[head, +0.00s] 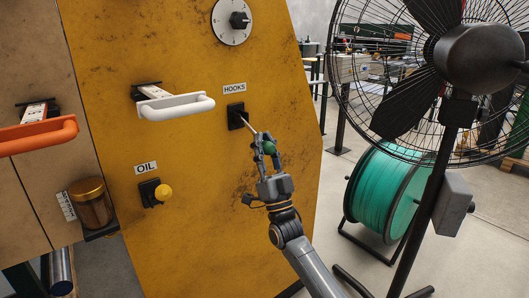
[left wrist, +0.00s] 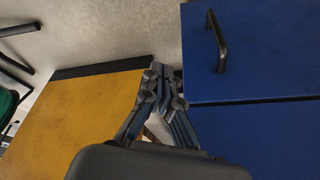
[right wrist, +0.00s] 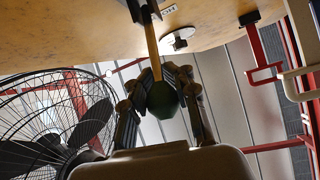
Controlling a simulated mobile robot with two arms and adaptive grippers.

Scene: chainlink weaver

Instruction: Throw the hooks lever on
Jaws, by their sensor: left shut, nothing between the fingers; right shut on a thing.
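The hooks lever has a black base (head: 236,115) under the HOOKS label (head: 234,88) on the yellow panel. Its thin rod slants down and out to a dark green knob (head: 269,147). My right gripper (head: 264,147) is shut on this knob, below and right of the base. In the right wrist view the green knob (right wrist: 162,99) sits between the fingers, with the rod (right wrist: 153,45) running up to the panel. My left gripper (left wrist: 158,75) is shut and empty in the left wrist view, in front of a yellow surface and blue drawers; the head view does not show it.
A white handle (head: 176,106) and an orange handle (head: 38,135) stick out left of the lever. The yellow OIL knob (head: 163,192) and an amber jar (head: 91,204) are lower left. A large fan (head: 480,60) and a green spool (head: 380,193) stand close on the right.

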